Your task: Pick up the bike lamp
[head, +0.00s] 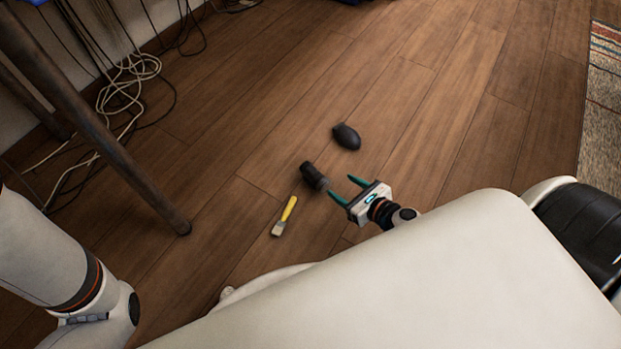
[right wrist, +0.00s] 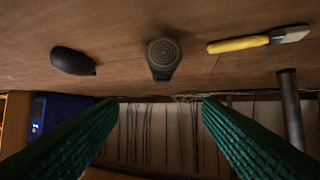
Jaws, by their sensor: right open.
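The bike lamp (head: 314,176) is a short dark cylinder lying on the wooden floor. In the right wrist view its round, ringed end of the lamp (right wrist: 162,56) faces the camera, near the top middle. My right gripper (head: 341,186) is open and empty, its two green fingers pointing toward the lamp from the right in the head view. In the right wrist view the lamp shows above the gap between the fingertips (right wrist: 160,102), not between the pads. My left arm shows at the lower left of the head view, but its gripper is not visible.
A black bulb-shaped object (head: 346,136) lies beyond the lamp, and a yellow-handled brush (head: 285,215) lies on the near side. A dark table leg (head: 150,190) stands at left, with tangled cables (head: 130,80) behind it. A patterned rug (head: 603,100) lies at right.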

